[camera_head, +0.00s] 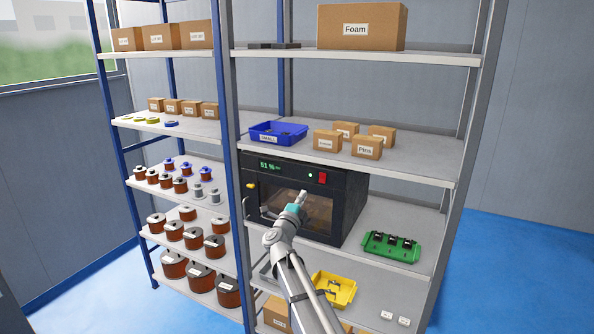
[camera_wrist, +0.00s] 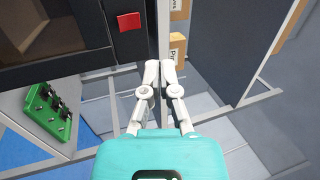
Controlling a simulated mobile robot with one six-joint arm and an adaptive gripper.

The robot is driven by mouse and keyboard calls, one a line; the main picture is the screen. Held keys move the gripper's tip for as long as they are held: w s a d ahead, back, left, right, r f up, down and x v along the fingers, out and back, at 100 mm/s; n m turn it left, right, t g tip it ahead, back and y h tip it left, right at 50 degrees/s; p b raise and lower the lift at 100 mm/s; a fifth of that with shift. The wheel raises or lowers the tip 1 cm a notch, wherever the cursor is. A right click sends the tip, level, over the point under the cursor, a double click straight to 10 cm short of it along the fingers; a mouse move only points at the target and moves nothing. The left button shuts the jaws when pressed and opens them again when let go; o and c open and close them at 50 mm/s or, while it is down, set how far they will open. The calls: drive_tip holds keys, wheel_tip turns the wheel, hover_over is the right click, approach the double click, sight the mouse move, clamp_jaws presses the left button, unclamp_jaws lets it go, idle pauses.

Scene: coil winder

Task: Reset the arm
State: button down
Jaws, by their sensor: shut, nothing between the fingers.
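My gripper (camera_head: 302,194) is in front of the black cabinet (camera_head: 353,212) in the head view, near its door window. Its fingers are shut and empty. The wrist view shows the two pale fingertips (camera_wrist: 160,68) together beyond the teal gripper body. The cabinet's dark front and red switch (camera_wrist: 129,21) lie at the upper left there. I cannot tell whether the fingertips touch the cabinet. My arm and gripper hide part of the cabinet front and of the shelf below.
A green tray (camera_head: 368,252) with black parts stands right of the cabinet. A yellow bin (camera_head: 350,291) sits lower, beside my arm. A blue bin (camera_head: 252,135) and small boxes (camera_head: 366,155) stand above the cabinet. Wire spools (camera_head: 214,245) fill the left shelves. Open floor (camera_head: 530,265) lies right.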

drive_tip(key=s+f+n+g+y, duration=0.55)
drive_tip(key=f+n+y, duration=0.2)
drive_tip(key=n, duration=0.25)
drive_tip(key=s+f+n+g+y, duration=0.4)
drive_tip(key=s+f+n+y, duration=0.2)
drive_tip(key=f+n, duration=0.35)
drive_tip(key=s+d+f+n+g+h, duration=0.1)
drive_tip(key=s+d+g, duration=0.4)
drive_tip(key=s, duration=0.5)
drive_tip(key=s+d+f+n+g+h, duration=0.2)
drive_tip(key=s+d+f+g, duration=0.3)
drive_tip(key=s+d, duration=0.3)
drive_tip(key=s+f+h, duration=0.1)
drive_tip(key=s, duration=0.2)
drive_tip(key=shift+d+f, duration=0.25)
drive_tip(key=shift+d, duration=0.1)
